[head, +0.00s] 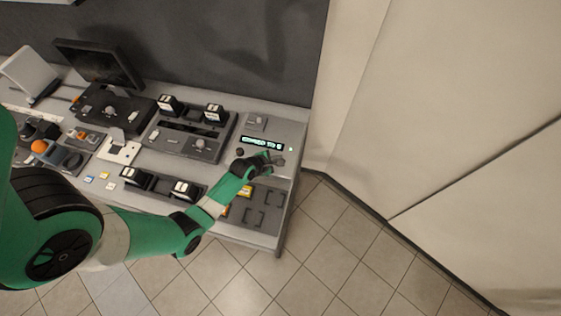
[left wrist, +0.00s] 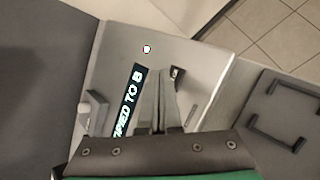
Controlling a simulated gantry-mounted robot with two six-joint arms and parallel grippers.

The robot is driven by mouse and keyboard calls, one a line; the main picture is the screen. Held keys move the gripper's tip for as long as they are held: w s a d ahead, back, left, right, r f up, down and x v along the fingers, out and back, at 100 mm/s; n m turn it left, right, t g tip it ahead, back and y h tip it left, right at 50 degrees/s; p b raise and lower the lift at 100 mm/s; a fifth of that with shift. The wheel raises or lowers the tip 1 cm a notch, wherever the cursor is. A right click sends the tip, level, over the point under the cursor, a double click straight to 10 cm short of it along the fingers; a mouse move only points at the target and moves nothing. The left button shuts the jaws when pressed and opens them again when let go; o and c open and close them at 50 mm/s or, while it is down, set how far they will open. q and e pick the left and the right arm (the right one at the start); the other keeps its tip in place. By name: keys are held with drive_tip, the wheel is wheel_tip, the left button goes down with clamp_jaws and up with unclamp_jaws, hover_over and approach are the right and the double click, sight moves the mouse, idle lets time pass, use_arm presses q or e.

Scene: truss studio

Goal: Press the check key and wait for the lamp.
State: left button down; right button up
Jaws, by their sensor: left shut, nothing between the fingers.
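My left gripper (head: 275,160) is shut and empty over the right end of the console. Its fingers also show in the left wrist view (left wrist: 164,88). A small dark part (left wrist: 177,74), perhaps the check key, lies right beside the fingertips; I cannot tell whether they touch it. My right gripper is not in view.
The console (head: 293,128) carries black card-holding units (head: 185,143), a dark monitor (head: 98,62) and an orange knob (head: 39,146) to the left. A dark panel with bracket outlines (head: 262,207) lies at its front right. Tiled floor is clear beyond the right edge.

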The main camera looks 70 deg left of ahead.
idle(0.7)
use_arm(q)
drive_tip(key=shift+f+b, duration=0.3)
drive_tip(key=shift+f, duration=0.15)
drive_tip(key=shift+f+b, duration=0.3)
drive_tip(key=shift+f, duration=0.1)
idle(0.4)
drive_tip(key=shift+r, duration=0.15)
drive_tip(key=shift+r+p, duration=0.65)
drive_tip(key=shift+p, duration=0.25)
drive_tip(key=shift+r, duration=0.1)
wheel_tip(320, 180, up, 5)
drive_tip(key=p, duration=0.5)
